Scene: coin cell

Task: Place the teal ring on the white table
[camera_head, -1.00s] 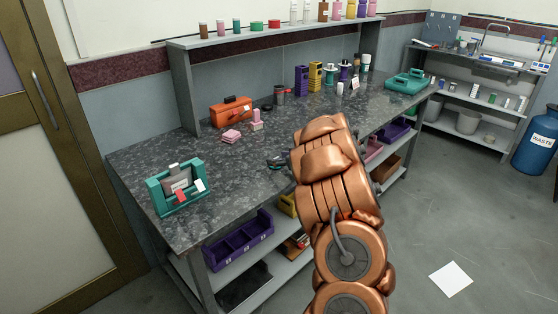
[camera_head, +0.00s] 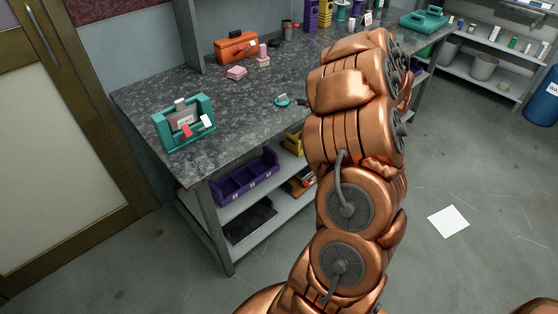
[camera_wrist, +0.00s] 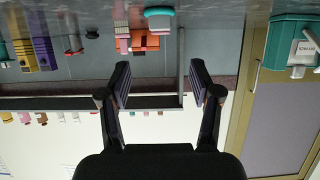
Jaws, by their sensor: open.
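A small teal ring (camera_head: 283,101) lies on the dark speckled bench, with a small pale item at its middle. The ring also shows at the top of the upside-down wrist view (camera_wrist: 158,12). My gripper (camera_wrist: 158,75) is open, with its two dark fingers apart and nothing between them. The ring is beyond the fingertips, apart from them. In the head view my copper arm hides most of the gripper. I see no clear white table; a flat white square (camera_head: 448,221) lies on the floor at right.
A teal stand (camera_head: 183,124) with red and white tags is at the bench's left end. An orange toolbox (camera_head: 236,47) and pink blocks (camera_head: 236,73) stand behind the ring. Purple bins (camera_head: 246,178) sit on the shelf below. The floor at right is mostly clear.

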